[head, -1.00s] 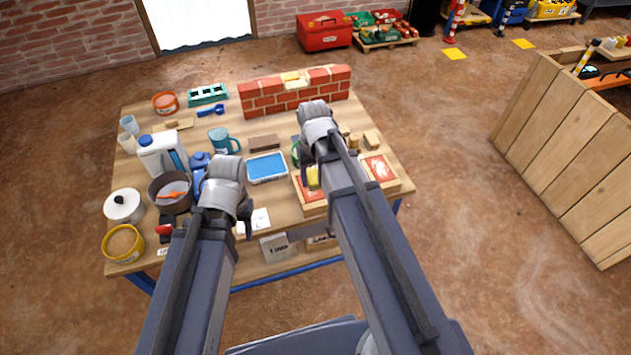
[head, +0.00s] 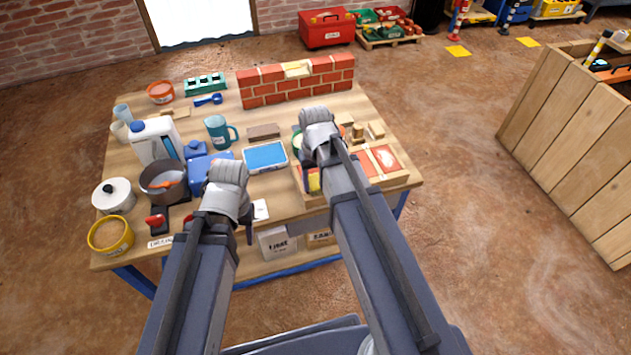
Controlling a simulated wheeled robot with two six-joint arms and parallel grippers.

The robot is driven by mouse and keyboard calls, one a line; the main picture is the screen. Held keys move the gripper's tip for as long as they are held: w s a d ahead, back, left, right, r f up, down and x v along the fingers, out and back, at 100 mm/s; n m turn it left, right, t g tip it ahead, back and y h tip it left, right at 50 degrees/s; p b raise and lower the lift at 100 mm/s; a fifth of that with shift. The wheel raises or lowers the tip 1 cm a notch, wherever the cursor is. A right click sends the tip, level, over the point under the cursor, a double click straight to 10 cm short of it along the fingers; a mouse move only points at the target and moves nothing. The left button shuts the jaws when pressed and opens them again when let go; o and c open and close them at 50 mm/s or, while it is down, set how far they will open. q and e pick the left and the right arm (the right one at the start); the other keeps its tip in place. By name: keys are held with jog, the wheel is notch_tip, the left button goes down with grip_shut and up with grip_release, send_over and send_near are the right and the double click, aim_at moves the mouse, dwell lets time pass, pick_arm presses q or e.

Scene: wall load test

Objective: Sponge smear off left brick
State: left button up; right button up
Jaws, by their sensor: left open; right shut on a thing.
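A wooden tray (head: 401,180) at the table's right front holds two red bricks in separate compartments. The right brick (head: 385,158) shows a pale patch on its top. The left brick (head: 300,176) is mostly hidden behind my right arm, so its smear cannot be made out. My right gripper (head: 310,181) is shut on a yellow sponge (head: 315,181) over the left brick. Whether the sponge touches the brick cannot be told. My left gripper (head: 247,232) is open near the table's front edge, left of the tray, with its fingers largely hidden.
A blue-topped tray (head: 265,156) and a brown block (head: 263,132) lie left of my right arm. A blue mug (head: 219,131), a white jug (head: 155,140), a pot (head: 163,184) and a yellow tub (head: 110,235) crowd the left. A small brick wall (head: 295,84) stands at the back.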

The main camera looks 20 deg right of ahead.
jog(key=shift+w+r, duration=0.1)
jog(key=shift+w, duration=1.75)
jog(key=s, duration=0.4)
notch_tip(320, 180, up, 8)
jog(key=p, duration=0.7)
jog(key=shift+f, duration=0.25)
pick_arm(q)
notch_tip(320, 180, up, 8)
jog(key=shift+f, duration=0.2)
jog(key=shift+s+f, duration=0.1)
jog(key=shift+f, duration=0.05)
pick_arm(e)
jog(key=shift+f, duration=0.2)
pick_arm(q)
notch_tip(320, 180, down, 6)
jog(key=b, duration=0.5)
jog(key=shift+b, duration=0.35)
pick_arm(e)
notch_tip(320, 180, down, 6)
jog(key=shift+r, duration=0.1)
pick_arm(q)
jog(key=shift+f+b, duration=0.9)
jog(key=shift+b, duration=0.1)
pick_arm(e)
jog(key=shift+f, duration=1)
jog(key=shift+w, duration=0.15)
